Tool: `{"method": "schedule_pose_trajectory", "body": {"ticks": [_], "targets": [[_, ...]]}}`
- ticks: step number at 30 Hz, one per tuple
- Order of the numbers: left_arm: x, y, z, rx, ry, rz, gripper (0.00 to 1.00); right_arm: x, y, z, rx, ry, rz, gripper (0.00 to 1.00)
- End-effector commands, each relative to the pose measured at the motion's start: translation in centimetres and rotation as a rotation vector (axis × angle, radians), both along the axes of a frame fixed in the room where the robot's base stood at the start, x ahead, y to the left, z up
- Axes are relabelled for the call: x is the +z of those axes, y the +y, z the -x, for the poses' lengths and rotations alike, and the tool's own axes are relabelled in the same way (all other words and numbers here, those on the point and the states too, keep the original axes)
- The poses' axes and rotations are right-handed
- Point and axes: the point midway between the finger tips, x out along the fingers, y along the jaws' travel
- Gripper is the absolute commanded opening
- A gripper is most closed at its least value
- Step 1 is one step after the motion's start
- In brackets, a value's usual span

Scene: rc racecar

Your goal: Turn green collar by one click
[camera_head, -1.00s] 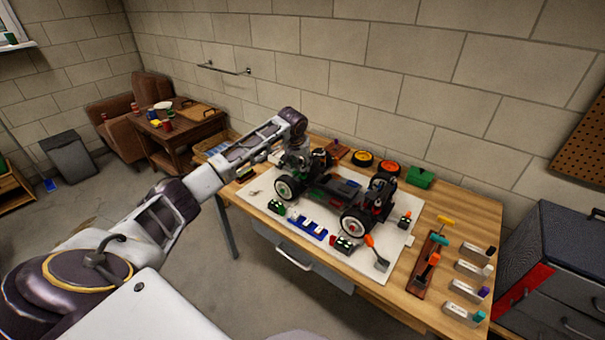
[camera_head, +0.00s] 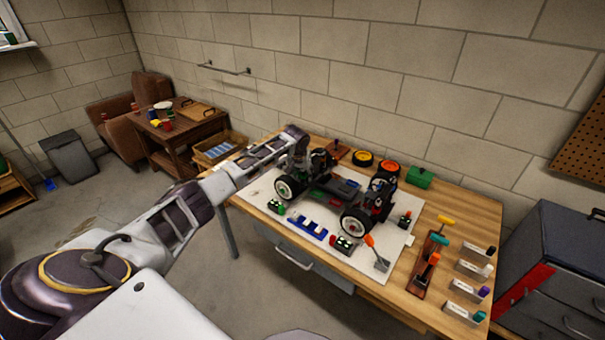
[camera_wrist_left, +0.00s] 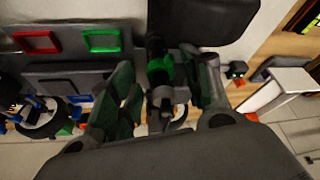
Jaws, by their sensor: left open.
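The RC car (camera_head: 345,187) stands on a white mat on the workbench. The green collar (camera_wrist_left: 160,71) sits on a dark shaft in the left wrist view. My left gripper (camera_wrist_left: 165,85) is open, with one finger on each side of the collar and its shaft. I cannot tell whether either finger touches the collar. In the head view my left gripper (camera_head: 298,162) is at the car's left end, partly hidden by my wrist, and I cannot make out the collar there. My right gripper is not in view.
Several tools and parts lie around the car on the white mat (camera_head: 262,187), including a blue holder (camera_head: 308,228). A tool rack (camera_head: 428,268) and small labelled blocks stand at the right. A green box (camera_head: 420,177) and spare wheels sit behind the car.

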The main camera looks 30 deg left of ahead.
Motion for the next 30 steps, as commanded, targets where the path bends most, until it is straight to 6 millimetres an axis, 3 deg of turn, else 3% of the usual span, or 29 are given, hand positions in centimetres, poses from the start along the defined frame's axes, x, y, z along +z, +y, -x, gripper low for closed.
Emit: {"method": "schedule_pose_trajectory", "body": {"ticks": [8, 18, 30], "targets": [[-0.02, 0.01, 0.0, 0.0, 0.0, 0.0, 0.46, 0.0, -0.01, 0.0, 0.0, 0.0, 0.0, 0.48], [-0.01, -0.03, -0.01, 0.0, 0.0, 0.001, 0.02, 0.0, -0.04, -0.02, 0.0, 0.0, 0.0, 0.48], [-0.04, -0.02, 0.02, 0.0, 0.001, 0.0, 0.02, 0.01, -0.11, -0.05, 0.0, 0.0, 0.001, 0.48]]}}
